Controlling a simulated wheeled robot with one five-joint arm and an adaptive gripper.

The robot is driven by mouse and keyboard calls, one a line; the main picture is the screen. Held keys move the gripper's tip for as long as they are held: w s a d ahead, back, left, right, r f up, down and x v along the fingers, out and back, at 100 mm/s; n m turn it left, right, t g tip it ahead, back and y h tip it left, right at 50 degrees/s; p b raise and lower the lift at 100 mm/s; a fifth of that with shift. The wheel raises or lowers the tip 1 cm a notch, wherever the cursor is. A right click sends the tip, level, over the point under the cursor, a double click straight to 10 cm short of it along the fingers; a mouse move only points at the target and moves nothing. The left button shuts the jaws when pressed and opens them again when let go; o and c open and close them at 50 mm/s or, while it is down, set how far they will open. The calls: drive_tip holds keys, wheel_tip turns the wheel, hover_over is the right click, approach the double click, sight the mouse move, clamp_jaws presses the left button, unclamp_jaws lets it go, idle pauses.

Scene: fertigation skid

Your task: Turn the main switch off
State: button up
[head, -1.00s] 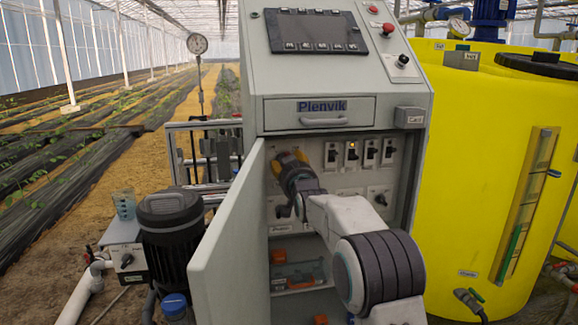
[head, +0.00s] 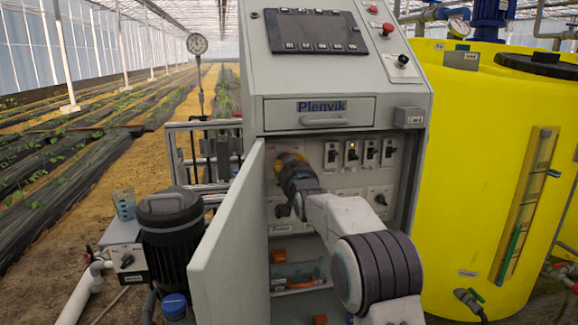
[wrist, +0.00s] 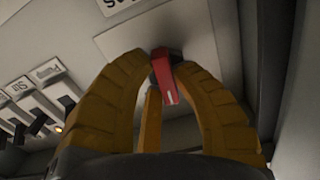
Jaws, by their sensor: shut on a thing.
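The main switch has a red handle (wrist: 166,82) with a white mark, on a light plate in the wrist view. The yellow fingers of my gripper (wrist: 161,62) close around the handle from both sides, and it stands between their tips. In the head view my gripper (head: 288,162) is inside the open cabinet (head: 343,186), at the upper left of its inner panel. There the gripper hides the red handle. The label above the switch plate is cut off in the wrist view.
A row of small black toggle switches (head: 371,152) lies right of my gripper, with an orange light by one. The open cabinet door (head: 228,235) stands close on the left. A drawer (head: 320,112) is above. A yellow tank (head: 470,180) stands at the right.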

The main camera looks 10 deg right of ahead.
clamp_jaws()
drive_tip(key=shift+r+n+b, duration=0.2)
drive_tip(key=shift+n+b, duration=0.8)
drive_tip(key=shift+n, duration=1.55)
drive_tip(key=shift+r+n+b, duration=0.15)
drive_tip(key=shift+n+b, duration=0.85)
drive_tip(key=shift+n, duration=1.85)
